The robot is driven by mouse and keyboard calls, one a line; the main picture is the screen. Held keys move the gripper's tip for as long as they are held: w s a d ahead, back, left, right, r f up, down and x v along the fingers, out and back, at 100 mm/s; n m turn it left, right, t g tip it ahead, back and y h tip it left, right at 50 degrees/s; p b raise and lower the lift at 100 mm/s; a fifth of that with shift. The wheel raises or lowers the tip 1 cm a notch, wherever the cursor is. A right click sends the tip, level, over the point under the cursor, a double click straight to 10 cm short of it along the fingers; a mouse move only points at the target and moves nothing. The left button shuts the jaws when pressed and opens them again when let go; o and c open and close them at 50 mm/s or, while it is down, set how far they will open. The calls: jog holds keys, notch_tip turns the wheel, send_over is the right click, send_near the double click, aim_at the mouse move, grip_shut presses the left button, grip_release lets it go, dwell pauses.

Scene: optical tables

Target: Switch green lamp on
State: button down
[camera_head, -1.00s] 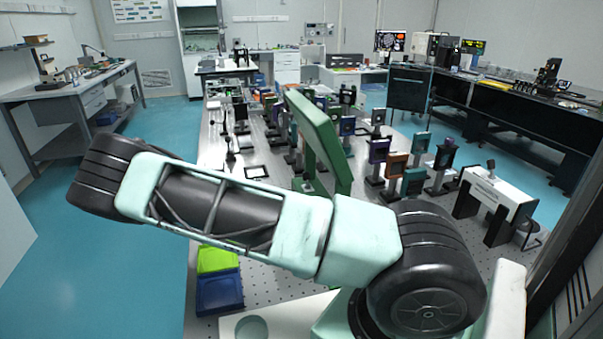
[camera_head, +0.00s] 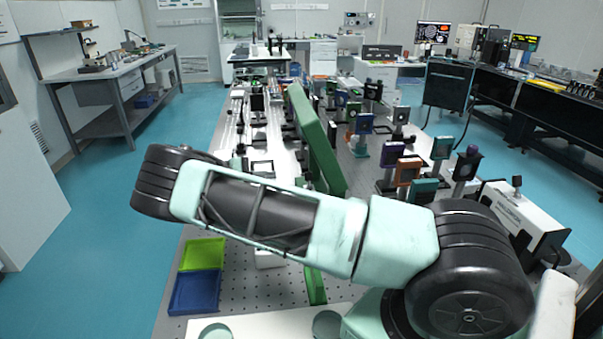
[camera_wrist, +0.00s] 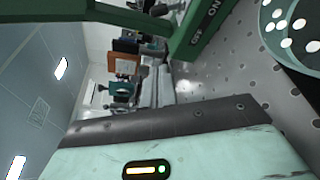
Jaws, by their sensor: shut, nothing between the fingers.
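The green lamp (camera_head: 318,150) stands on the perforated optical table as a long slanted green bar, with a lower green piece showing below my arm. My arm crosses in front of it and hides part of it. In the wrist view a dark green bar (camera_wrist: 200,32) with the words ON and OFF crosses the top, close to the camera. A dark round part with white spots (camera_wrist: 290,28) is at the top right; I cannot tell whether it belongs to the lamp. My gripper's fingers show in neither view.
Green and blue trays (camera_head: 195,290) lie at the table's near left. Several optical mounts stand right of the lamp, including an orange one (camera_head: 408,170). A white box (camera_head: 515,215) is at the right. Blue floor is free on the left.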

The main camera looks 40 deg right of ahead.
aim_at(298, 178)
jog(key=shift+d, duration=0.1)
jog(key=p+x, duration=0.4)
jog(key=x, duration=0.6)
jog(key=shift+s+r, duration=0.1)
jog(key=shift+s+a+r+p, duration=0.35)
jog(key=shift+a+r+p, duration=0.05)
jog(key=shift+a+p, duration=0.1)
jog(key=shift+s+a+r+p, duration=0.1)
jog(key=shift+s+p, duration=0.2)
jog(key=shift+s+a+r, duration=0.55)
jog(key=shift+s+a, duration=0.1)
jog(key=shift+s, duration=0.05)
jog(key=shift+f, duration=0.15)
